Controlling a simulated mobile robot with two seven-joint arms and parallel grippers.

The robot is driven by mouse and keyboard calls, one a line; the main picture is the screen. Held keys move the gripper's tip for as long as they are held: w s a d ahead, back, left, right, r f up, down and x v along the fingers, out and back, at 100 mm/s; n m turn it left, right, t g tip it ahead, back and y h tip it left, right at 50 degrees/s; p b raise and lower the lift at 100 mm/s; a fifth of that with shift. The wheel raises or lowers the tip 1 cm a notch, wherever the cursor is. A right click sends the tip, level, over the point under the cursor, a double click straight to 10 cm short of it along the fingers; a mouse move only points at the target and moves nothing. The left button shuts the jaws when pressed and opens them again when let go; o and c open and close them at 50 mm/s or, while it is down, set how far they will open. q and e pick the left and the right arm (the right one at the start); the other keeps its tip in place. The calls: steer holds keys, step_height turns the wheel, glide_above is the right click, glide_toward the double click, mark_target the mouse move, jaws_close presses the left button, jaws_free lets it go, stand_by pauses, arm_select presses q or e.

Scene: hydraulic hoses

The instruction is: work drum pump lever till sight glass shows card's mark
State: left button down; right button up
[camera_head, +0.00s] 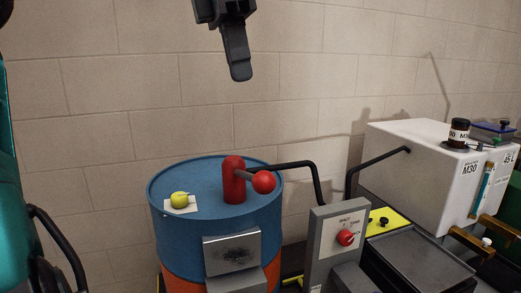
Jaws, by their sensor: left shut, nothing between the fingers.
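A blue drum (192,224) with an orange lower part stands at the centre. On its top is a red pump body (233,182) with a lever ending in a red ball knob (264,182). The lever sticks out toward the camera and right. My left gripper (239,76) is shut and empty, hanging high above the drum and apart from the lever. The white tank (405,160) at right carries a blue sight glass (485,185) on its right face; its level is too small to read. A label reading M30 shows on the tank. My right gripper is not in view.
A yellow-green round object (179,200) lies on a white square on the drum top. A black hose (300,164) leaves the pump. A grey panel with a red knob (345,238) stands in front right. Dark trays (425,262) lie beside it. A dark jar (459,130) stands on the tank.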

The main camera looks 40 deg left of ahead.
arm_select(q)
steer(key=shift+f, duration=0.1)
steer(key=f, duration=0.4)
steer(key=w+d+f, duration=0.1)
steer(key=f, duration=0.4)
steer(key=d+f+b, duration=0.1)
steer(key=f, duration=0.3)
steer(key=shift+w+d+f, duration=0.2)
steer(key=shift+w+f, duration=0.05)
steer(key=shift+f, duration=0.05)
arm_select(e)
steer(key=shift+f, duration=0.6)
arm_select(q)
steer(key=shift+f, duration=0.15)
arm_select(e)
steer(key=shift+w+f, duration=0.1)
